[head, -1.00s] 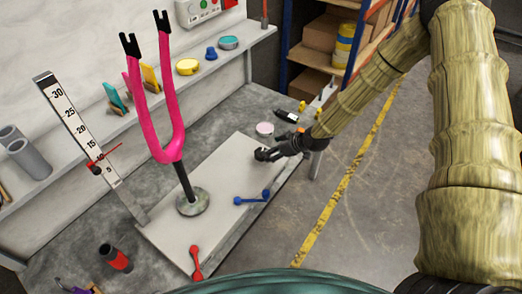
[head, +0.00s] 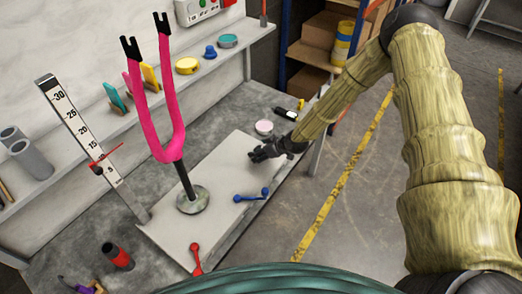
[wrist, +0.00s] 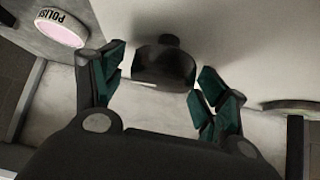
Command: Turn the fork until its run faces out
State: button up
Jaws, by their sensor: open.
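The pink fork (head: 172,115) stands upright in the head view, its two legs and black tips pointing up. Its dark stem (head: 186,182) sits in a round grey base (head: 193,200) on a pale board. I cannot make out a run on the fork. My gripper (head: 256,153) is right of the stem, low over the board and apart from the fork. In the wrist view my gripper (wrist: 160,75) is open, with a dark rounded thing (wrist: 165,65) showing between its teal-padded fingers. I cannot tell whether they touch it. A round base edge (wrist: 292,106) shows at right.
A pink-topped tin (head: 264,127) stands behind my gripper. A slanted ruler (head: 80,125) stands left of the fork. Open floor lies right of the bench.

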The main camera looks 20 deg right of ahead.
jog(key=c, duration=0.9)
jog(key=shift+c, duration=0.2)
